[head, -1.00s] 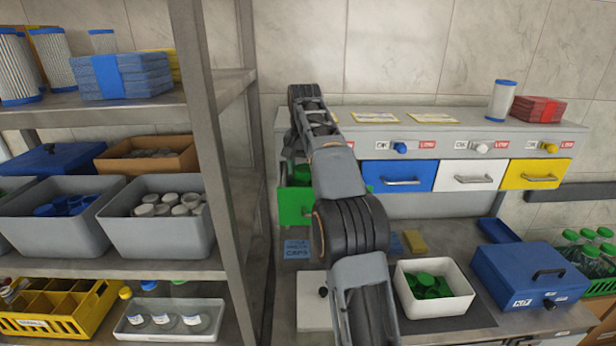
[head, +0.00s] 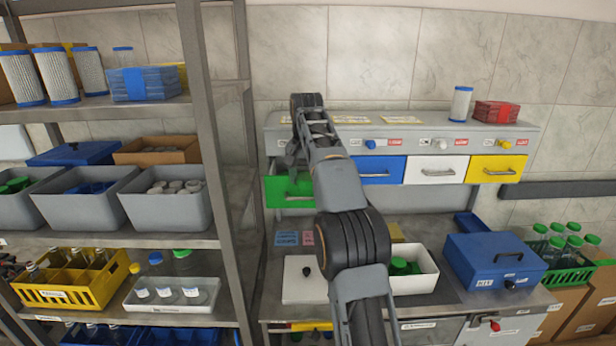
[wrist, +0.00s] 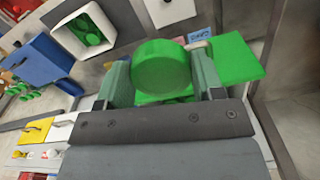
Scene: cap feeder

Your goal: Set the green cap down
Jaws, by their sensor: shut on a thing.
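My gripper (wrist: 160,75) is shut on a green cap (wrist: 161,68), a round disc held between the two fingers in the wrist view. The green drawer (wrist: 237,60) shows behind and to the right of the cap there. In the head view, the green drawer (head: 289,193) is pulled out at the left of the drawer row, and my gripper is mostly hidden by my arm above it. Whether the cap is over the drawer's inside cannot be told. A white bin (head: 418,286) on the bench holds more green caps (head: 402,267), partly behind my arm.
Blue (head: 378,170), white (head: 436,170) and yellow (head: 496,169) drawers are shut to the right. A blue box (head: 495,262) stands right of the white bin. A shelf post (head: 205,130) rises left of the bench.

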